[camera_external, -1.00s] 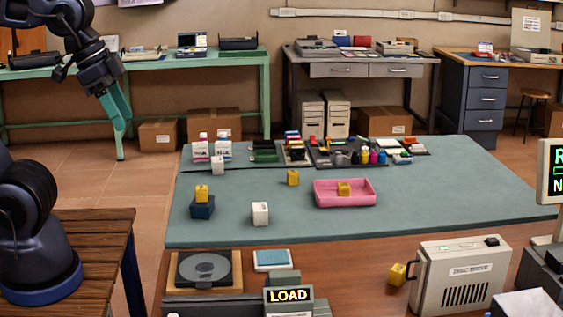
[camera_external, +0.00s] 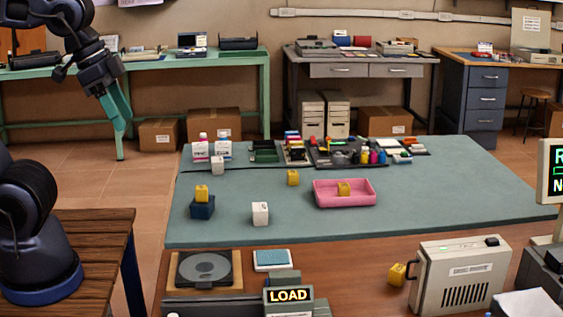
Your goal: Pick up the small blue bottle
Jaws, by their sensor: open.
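The small blue bottle (camera_external: 382,157) stands on a dark tray (camera_external: 322,162) at the back of the green mat, beside a magenta bottle (camera_external: 373,156) and a yellow bottle (camera_external: 364,155). It is tiny in this view. My gripper (camera_external: 118,114) has teal fingers and hangs in the air at the upper left, pointing down. It is far left of the bottle, open and touching nothing that I can see. The gap between its fingers is hard to make out.
The green mat (camera_external: 400,215) holds a pink tray (camera_external: 328,203) with a yellow cube, a dark blue block (camera_external: 202,208) topped by another yellow cube, and a white block (camera_external: 260,214). White bottles (camera_external: 200,150) stand at the back left. A grey case (camera_external: 462,272) stands front right.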

